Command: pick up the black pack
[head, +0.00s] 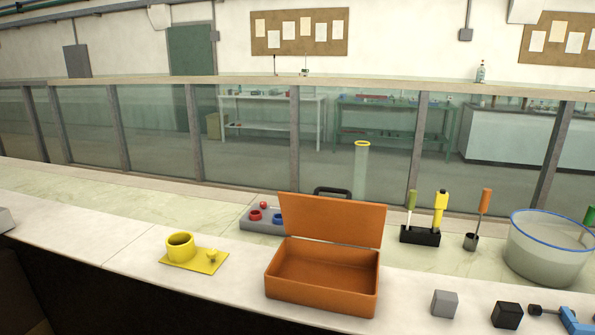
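A small black block (507,315), which looks like the black pack, sits on the pale counter (410,300) at the lower right in the head view. It stands just right of a grey block (444,304) of similar size, with a gap between them. Its top and front faces show, and nothing covers it. Neither of my grippers is in view.
A blue and black tool (575,320) lies close right of the black block, cut by the frame. An open orange box (322,285) stands left. Behind are a black tool holder (420,236) and a clear tub (548,255). The counter's front edge is near.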

